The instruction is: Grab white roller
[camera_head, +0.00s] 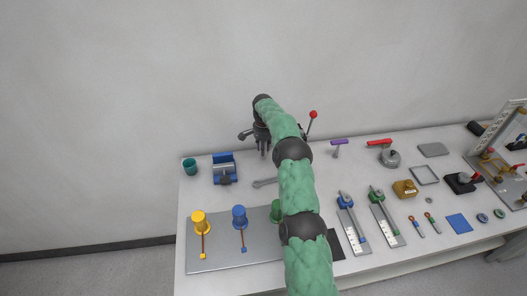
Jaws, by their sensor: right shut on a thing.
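I cannot make out a white roller in the head view; anything white near the gripper would blend with the pale wall and table. My right gripper (263,147) is over the back part of the white table (330,172), with its dark fingers pointing down. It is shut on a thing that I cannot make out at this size. My green-sleeved right arm crosses the middle of the view and hides part of the table. My left gripper is not in view.
Left of the gripper are a blue vise (224,168) and a teal cup (189,166). A grey plate (222,255) in front bears yellow and blue posts. A red-knobbed lever (313,115) rises right of the gripper. Several tools and fixtures fill the right side.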

